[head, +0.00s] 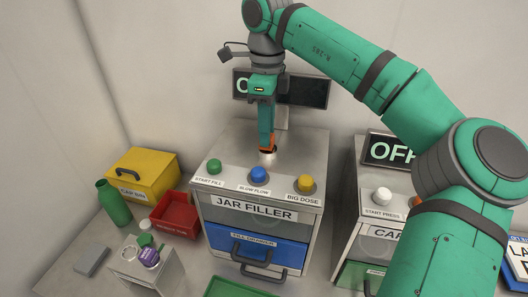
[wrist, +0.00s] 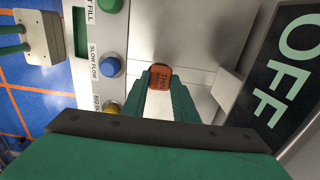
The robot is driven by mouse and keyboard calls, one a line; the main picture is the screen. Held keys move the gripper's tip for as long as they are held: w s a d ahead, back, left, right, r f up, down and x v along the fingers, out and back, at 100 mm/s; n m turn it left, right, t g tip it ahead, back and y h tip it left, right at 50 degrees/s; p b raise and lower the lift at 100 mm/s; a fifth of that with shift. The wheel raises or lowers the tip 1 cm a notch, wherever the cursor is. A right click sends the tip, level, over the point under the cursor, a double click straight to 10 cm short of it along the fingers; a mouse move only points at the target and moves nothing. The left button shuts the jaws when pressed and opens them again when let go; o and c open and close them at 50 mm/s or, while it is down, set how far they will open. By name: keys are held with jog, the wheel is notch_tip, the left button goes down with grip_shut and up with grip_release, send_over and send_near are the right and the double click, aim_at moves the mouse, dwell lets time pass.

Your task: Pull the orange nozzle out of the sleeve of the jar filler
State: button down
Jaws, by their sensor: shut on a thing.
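The jar filler (head: 265,188) is a grey metal machine with a labelled front. The orange nozzle (head: 272,142) is at the tips of my gripper (head: 267,146), above the filler's top. A short pale metal sleeve (head: 268,159) stands right below the nozzle in the head view. I cannot tell how far the nozzle sits in the sleeve; the fingers hide part of it.
Green (head: 214,167), blue (head: 258,175) and yellow (head: 305,184) buttons line the filler's front edge. A dark OFF display (head: 305,92) stands behind my gripper. A second machine with a white button (head: 382,196) is at right. A yellow bin (head: 143,174) and red tray (head: 177,214) are left.

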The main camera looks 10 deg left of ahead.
jog(key=shift+d+r, duration=0.3)
jog(key=shift+r, duration=0.3)
jog(key=shift+a+r, duration=0.15)
jog(key=shift+r, duration=1.5)
jog(key=shift+w+r, duration=0.15)
jog(key=shift+r, duration=1.2)
notch_tip(320, 180, up, 8)
jog(key=shift+r, duration=0.15)
